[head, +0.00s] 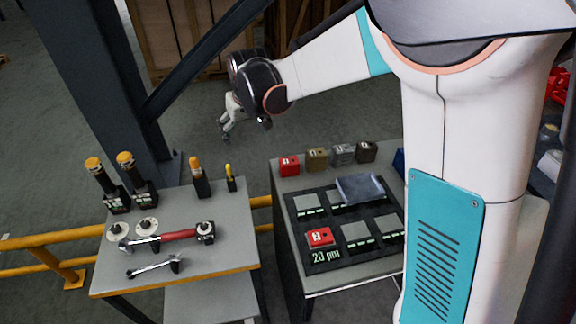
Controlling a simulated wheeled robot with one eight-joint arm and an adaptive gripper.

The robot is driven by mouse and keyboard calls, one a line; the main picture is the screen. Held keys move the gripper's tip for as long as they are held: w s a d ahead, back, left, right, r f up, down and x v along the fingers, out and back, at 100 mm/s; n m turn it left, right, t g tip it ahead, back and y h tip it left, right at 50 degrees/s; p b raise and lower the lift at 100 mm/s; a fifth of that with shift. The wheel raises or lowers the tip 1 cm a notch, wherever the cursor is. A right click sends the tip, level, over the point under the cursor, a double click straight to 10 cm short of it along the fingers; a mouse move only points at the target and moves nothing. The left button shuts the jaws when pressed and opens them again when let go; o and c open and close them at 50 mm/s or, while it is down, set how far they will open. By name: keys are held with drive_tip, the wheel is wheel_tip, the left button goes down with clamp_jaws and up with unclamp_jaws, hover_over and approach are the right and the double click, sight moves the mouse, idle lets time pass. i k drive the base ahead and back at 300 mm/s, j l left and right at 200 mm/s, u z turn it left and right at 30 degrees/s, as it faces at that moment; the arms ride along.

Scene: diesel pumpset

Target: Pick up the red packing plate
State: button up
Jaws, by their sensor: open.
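Two small red pieces with pale markings show on the right-hand bench; I cannot tell which is the red packing plate. One red piece (290,166) stands at the left end of a back row of similar blocks. The other red piece (320,237) lies on the front left pad of a black board (311,267) marked "20 µm". My gripper (223,134) is open and empty. In the picture it is up and left of both red pieces, over the floor beyond the benches, apart from them.
The back row also holds a tan block (317,159), a grey block (343,154) and a dark brown block (366,152). A grey-blue slab (361,188) lies on the board. The left bench (205,258) holds tools. A dark steel post (90,75) and yellow rail (40,239) stand at left.

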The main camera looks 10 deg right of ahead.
sight(289, 163)
drive_tip(key=i+l+u, duration=0.1)
drive_tip(key=u, duration=0.3)
drive_tip(key=l+u, duration=0.4)
drive_tip(key=i+l+u, duration=0.1)
drive_tip(key=l+u, duration=0.15)
drive_tip(key=u, duration=0.15)
